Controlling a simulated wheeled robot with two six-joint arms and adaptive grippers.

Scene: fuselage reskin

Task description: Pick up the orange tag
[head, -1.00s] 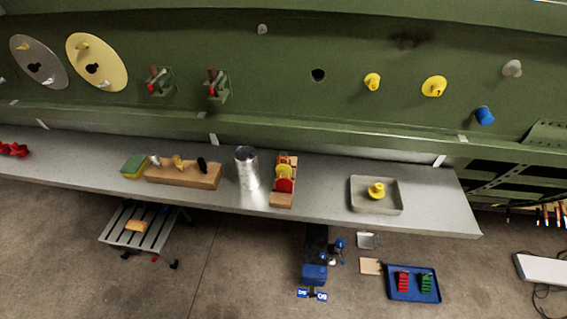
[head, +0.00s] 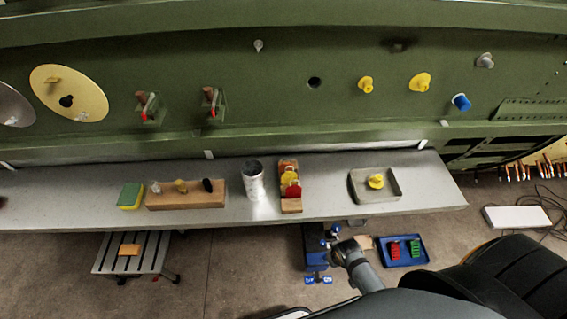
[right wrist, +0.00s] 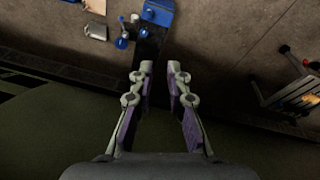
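No tag can be made out clearly as the orange one. In the head view a small wooden rack (head: 291,206) on the bench holds yellow and red round tags (head: 291,183), with a small orange-red patch at its far end (head: 287,166). My right arm comes in from the lower right in the head view, its end in front of the bench's near edge and apart from the rack. In the right wrist view my right gripper (right wrist: 160,70) has its fingers apart with nothing between them. My left gripper is not in view.
The grey bench (head: 325,207) carries a metal can (head: 253,182), a grey tray (head: 375,199) with a yellow part, a wooden block (head: 185,200) and a sponge (head: 131,196). A green fuselage panel (head: 240,80) stands behind. A slatted stand (head: 107,254) is on the floor.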

